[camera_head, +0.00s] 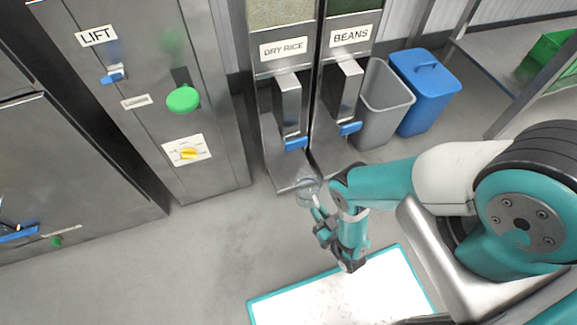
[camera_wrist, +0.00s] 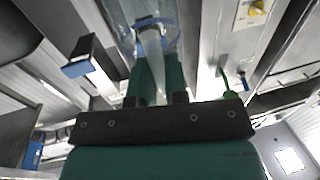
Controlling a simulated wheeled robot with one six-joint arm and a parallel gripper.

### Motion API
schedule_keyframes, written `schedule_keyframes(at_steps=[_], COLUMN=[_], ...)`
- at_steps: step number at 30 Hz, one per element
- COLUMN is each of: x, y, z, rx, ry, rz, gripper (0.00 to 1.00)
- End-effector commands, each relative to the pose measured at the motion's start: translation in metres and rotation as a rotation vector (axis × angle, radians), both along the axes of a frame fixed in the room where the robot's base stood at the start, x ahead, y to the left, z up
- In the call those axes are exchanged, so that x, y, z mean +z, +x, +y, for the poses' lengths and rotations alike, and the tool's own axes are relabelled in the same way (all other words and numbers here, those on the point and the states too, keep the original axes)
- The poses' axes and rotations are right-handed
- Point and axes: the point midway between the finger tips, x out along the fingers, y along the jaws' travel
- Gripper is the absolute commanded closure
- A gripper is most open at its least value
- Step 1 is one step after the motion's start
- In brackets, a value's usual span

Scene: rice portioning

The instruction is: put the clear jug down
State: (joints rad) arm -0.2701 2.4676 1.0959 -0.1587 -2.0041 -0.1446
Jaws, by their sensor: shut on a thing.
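The clear jug (camera_head: 307,190) is small and see-through in the head view, in front of the dry rice dispenser (camera_head: 285,95) and close to its base. My gripper (camera_head: 318,205) is shut on it from the lower right. In the wrist view my gripper's teal fingers (camera_wrist: 155,80) reach up to the jug (camera_wrist: 155,25), whose clear wall and pale handle show between and beyond them. The fingers partly hide the handle. I cannot tell from the pictures whether the jug's bottom touches anything or what it holds.
The beans dispenser (camera_head: 340,90) stands right of the rice one. A grey bin (camera_head: 382,105) and a blue lidded bin (camera_head: 428,90) stand farther right. The lift cabinet (camera_head: 140,110) is at left. A white, teal-edged surface (camera_head: 258,308) is at the bottom. Grey floor (camera_head: 180,260) is clear.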

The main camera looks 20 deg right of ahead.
Motion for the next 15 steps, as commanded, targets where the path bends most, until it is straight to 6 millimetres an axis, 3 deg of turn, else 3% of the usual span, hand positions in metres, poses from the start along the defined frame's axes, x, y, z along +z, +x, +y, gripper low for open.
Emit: schedule_keyframes(at_steps=[9,15], x=[-0.011,-0.012], y=[0.068,0.102], z=[0.000,0.000], rx=[-0.002,-0.002], ry=[-0.001,0.001], rz=[-0.005,-0.004], gripper=[1.00,1.00])
